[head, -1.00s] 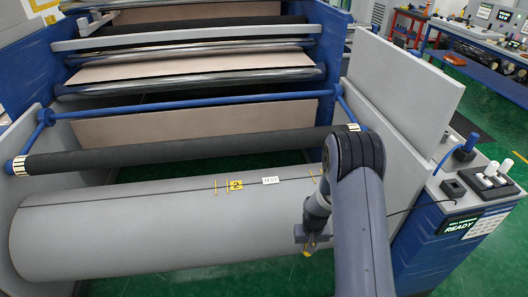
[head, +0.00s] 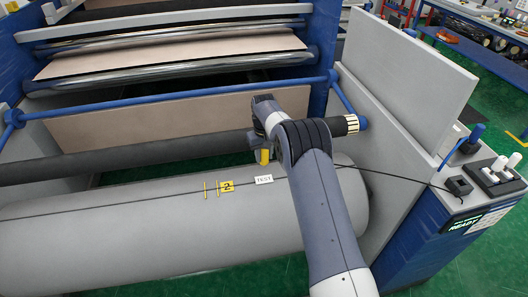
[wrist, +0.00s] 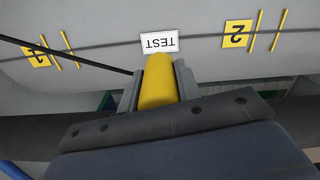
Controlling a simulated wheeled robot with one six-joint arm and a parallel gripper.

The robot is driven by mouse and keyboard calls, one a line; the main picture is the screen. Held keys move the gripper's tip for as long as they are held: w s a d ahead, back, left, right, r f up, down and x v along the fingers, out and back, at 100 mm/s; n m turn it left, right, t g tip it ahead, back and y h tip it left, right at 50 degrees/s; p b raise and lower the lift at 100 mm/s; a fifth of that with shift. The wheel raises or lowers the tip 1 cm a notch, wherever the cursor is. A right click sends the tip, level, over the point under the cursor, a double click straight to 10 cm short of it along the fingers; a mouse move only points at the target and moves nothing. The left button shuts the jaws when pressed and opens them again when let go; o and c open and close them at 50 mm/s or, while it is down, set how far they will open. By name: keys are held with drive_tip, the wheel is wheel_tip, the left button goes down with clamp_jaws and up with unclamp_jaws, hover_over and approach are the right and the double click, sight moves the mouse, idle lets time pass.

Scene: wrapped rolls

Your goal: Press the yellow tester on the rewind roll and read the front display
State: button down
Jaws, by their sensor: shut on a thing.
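The grey rewind roll (head: 120,235) lies across the front in the head view, with a dark line along it, a yellow number 2 label and a white TEST label (head: 264,179). My gripper (wrist: 158,88) is shut on the yellow tester (wrist: 158,80), which also shows just above the roll in the head view (head: 264,156). In the wrist view the tester's tip is close to the TEST label (wrist: 158,41); I cannot tell if it touches the roll. The front display (head: 466,226) on the blue cabinet at right reads READY, with a smaller line above it.
A black roller (head: 110,160) runs behind the roll, and a blue bar (head: 180,97) runs above it. A grey side panel (head: 410,80) stands at right. A dark cable (head: 400,178) stretches from the arm's side to the cabinet top, where white knobs (head: 500,168) stand.

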drive_tip(key=shift+f, duration=0.1)
idle(0.3)
drive_tip(key=shift+f+b, duration=2.35)
drive_tip(key=shift+f, duration=0.9)
drive_tip(key=shift+s+f+b, duration=0.15)
drive_tip(key=shift+f+b, duration=0.5)
drive_tip(key=shift+f, duration=0.15)
drive_tip(key=shift+r+p, duration=2.05)
drive_tip(key=shift+r, duration=2.05)
drive_tip(key=shift+d, duration=0.15)
